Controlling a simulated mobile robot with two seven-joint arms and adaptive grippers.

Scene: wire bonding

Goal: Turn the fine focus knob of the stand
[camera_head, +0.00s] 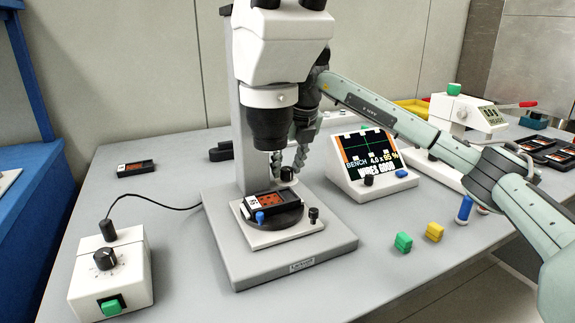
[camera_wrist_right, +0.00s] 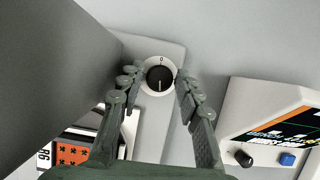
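The microscope stand (camera_head: 240,100) stands on a grey base in the middle of the table. The black fine focus knob (camera_wrist_right: 160,79) has a white pointer line and a pale dial ring with a 0 at its top edge. The knob also shows low beside the column in the head view (camera_head: 287,173). My right gripper (camera_wrist_right: 158,75) reaches down with its two fingers spread on either side of the knob. A gap shows at the left finger; the right fingertip is very close, and I cannot tell whether it touches. My left gripper is not in view.
A bench display (camera_head: 372,160) stands just right of the gripper. A chip holder (camera_head: 268,203) sits on the stand's stage. A control box (camera_head: 110,275) with a cable is at front left.

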